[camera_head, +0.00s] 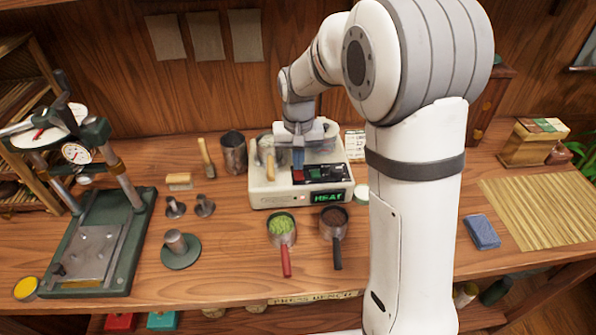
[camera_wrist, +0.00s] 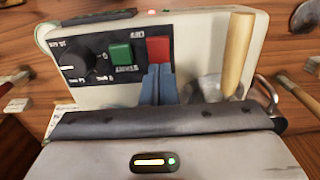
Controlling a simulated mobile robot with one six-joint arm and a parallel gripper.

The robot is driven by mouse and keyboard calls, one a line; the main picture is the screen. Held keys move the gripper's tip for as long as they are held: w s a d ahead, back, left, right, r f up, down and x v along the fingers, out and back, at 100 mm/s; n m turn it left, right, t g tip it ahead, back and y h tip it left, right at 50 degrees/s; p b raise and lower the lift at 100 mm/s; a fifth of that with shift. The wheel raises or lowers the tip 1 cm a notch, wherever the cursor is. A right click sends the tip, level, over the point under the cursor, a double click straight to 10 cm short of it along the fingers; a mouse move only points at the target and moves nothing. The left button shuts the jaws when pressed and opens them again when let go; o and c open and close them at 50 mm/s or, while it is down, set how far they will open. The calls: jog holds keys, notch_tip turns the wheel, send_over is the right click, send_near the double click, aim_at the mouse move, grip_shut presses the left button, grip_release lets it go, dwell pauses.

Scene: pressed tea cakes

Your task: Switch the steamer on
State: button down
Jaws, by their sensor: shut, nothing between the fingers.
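The steamer (camera_head: 262,193) is a cream box in the middle of the bench, and its green-lit display (camera_head: 328,197) reads HEAT. Its black control panel (camera_head: 320,174) shows in the wrist view with a dial (camera_wrist: 82,60), a green button (camera_wrist: 121,54) and a red button (camera_wrist: 158,50). My gripper (camera_head: 298,164) is shut and empty, pointing down at the panel. In the wrist view its blue fingertips (camera_wrist: 159,68) are at the edge of the red button, partly covering it. I cannot tell whether they touch it. The green button is uncovered beside them.
A green-filled scoop (camera_head: 282,229) and a dark-filled scoop (camera_head: 333,222) lie in front of the steamer. A metal cup (camera_head: 233,152) stands left of it. A press (camera_head: 92,245) fills the bench's left side. A blue cloth (camera_head: 482,232) and a bamboo mat (camera_head: 545,205) lie at the right.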

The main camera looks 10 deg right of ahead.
notch_tip(320, 180, up, 6)
jog(key=p, duration=0.4)
jog(key=shift+r, duration=0.15)
dwell(0.5)
jog(key=s+d+r+t, duration=0.1)
jog(key=s+d+r, duration=0.1)
jog(key=s, duration=0.5)
jog(key=s+d+r+t, duration=0.1)
jog(key=s+d, duration=0.3)
jog(key=s, duration=0.4)
jog(key=s+d+r+t, duration=0.1)
jog(key=s+d+r, duration=0.2)
jog(key=s, duration=0.5)
jog(key=shift+s+r, duration=0.15)
jog(key=shift+r, duration=0.3)
jog(key=shift+d, duration=0.1)
